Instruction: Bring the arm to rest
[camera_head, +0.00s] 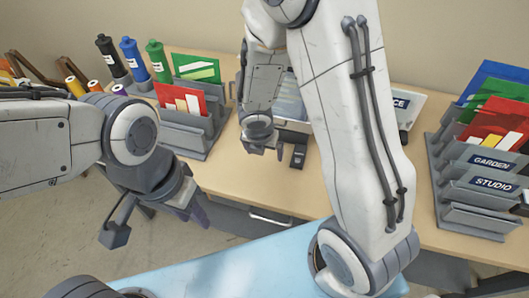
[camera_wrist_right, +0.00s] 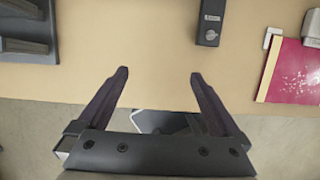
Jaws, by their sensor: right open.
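My right gripper (camera_head: 264,149) hangs over the desk in the head view, seen below its wrist at the centre. In the right wrist view my right gripper (camera_wrist_right: 161,75) has its two dark fingers spread, with only bare desk top between the tips. My left gripper (camera_head: 196,212) points down off the desk's front side at the left. Its fingers are small and partly hidden in the head view, so I cannot tell whether they are apart. My right arm crosses the middle of the head view and hides part of the desk.
A small black device (camera_head: 298,157) lies near the right gripper; it also shows in the wrist view (camera_wrist_right: 212,22). A red booklet (camera_wrist_right: 296,70) lies by the desk edge. Grey racks with coloured folders stand left (camera_head: 190,140) and right (camera_head: 470,222). Bottles (camera_head: 133,62) stand at back left.

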